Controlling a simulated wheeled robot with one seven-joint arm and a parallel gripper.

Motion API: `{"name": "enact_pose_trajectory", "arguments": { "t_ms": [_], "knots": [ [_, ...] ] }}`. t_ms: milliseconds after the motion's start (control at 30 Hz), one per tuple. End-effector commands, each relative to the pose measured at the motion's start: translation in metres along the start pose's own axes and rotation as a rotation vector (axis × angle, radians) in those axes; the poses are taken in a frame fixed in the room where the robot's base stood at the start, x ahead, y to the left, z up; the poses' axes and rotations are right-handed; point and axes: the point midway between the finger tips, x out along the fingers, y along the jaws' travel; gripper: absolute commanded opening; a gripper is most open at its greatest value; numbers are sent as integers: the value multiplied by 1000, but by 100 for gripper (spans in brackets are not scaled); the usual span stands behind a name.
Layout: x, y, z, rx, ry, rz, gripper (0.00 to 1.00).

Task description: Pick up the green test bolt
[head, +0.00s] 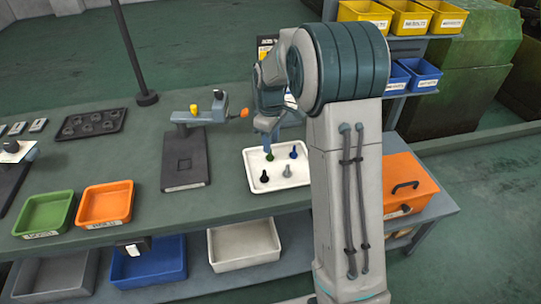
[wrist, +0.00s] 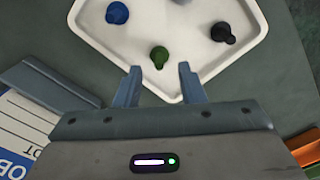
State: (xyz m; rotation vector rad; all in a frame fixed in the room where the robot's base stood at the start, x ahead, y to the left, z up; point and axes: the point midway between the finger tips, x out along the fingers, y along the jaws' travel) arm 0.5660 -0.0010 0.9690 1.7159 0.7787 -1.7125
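The green test bolt (wrist: 159,57) stands in a white tray, near the tray's corner closest to my gripper in the wrist view. In the head view the green bolt (head: 269,156) shows just below my gripper (head: 268,133). In the wrist view my gripper (wrist: 158,70) is open, with its two fingers apart and nothing held between them. The green bolt appears in line with the gap, around the fingertips' far end. I cannot tell the exact height between the fingers and the bolt.
A grey test stand (head: 184,160) is to the left. Green (head: 44,214) and orange (head: 105,204) bins sit on the bench. An orange box (head: 405,186) is to the right.

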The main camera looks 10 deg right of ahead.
Motion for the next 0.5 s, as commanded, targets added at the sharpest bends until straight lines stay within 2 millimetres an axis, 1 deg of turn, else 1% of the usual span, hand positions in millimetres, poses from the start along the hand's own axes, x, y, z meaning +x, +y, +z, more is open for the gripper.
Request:
{"name": "enact_pose_trajectory", "arguments": {
  "t_ms": [100, 233, 333, 500],
  "knots": [
    [18, 0, -2, 0, -5, -5, 36],
    [36, 1, -4, -1, -3, -3, 36],
    [43, 0, -4, -1, -2, -2, 36],
    [45, 1, -4, -1, 0, -1, 36]
  ]
}}
